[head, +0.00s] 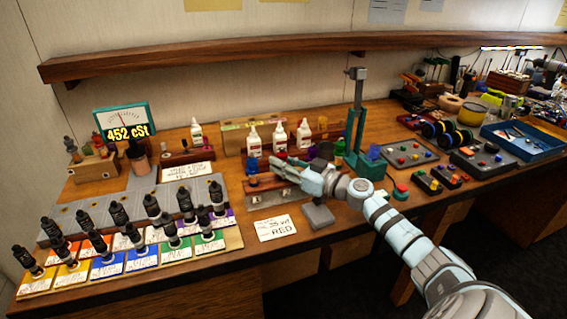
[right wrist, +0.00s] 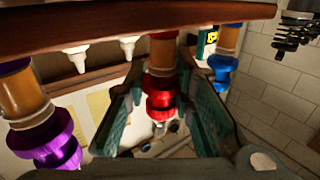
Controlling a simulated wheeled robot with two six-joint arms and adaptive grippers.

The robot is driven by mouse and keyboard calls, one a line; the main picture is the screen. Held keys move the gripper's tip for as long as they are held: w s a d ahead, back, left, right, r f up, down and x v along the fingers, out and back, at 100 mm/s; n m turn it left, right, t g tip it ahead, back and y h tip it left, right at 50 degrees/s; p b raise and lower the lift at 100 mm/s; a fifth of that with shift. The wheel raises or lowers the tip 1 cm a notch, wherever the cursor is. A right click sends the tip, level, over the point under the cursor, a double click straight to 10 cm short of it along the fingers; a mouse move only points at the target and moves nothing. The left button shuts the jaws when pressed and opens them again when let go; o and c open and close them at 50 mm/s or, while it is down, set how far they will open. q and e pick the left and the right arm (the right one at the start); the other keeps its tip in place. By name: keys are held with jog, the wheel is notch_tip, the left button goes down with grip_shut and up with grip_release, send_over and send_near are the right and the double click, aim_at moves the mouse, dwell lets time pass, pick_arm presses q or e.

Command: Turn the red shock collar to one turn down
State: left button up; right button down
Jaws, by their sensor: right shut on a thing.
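In the right wrist view the red shock collar (right wrist: 161,102) is on the middle shock, between a purple collar (right wrist: 52,140) on the left and a blue collar (right wrist: 222,68) on the right. My right gripper (right wrist: 163,98) has its two green fingers on either side of the red collar and is shut on it. In the head view the right gripper (head: 284,172) reaches in at the wooden shock stand (head: 262,184) and hides the red collar there. My left gripper is not in view.
White fluid bottles (head: 253,140) stand behind the stand. A green press (head: 357,130) rises to its right.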

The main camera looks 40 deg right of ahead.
jog(key=shift+m+h+p, duration=0.5)
jog(key=shift+h+p, duration=0.2)
jog(key=shift+h, duration=0.1)
jog(key=shift+h, duration=0.3)
dwell(1.1)
jog(key=c, duration=1.3)
grip_release()
jog(key=shift+r, duration=0.15)
notch_tip(320, 180, up, 10)
jog(key=shift+a+f, duration=0.1)
jog(key=shift+f, duration=0.1)
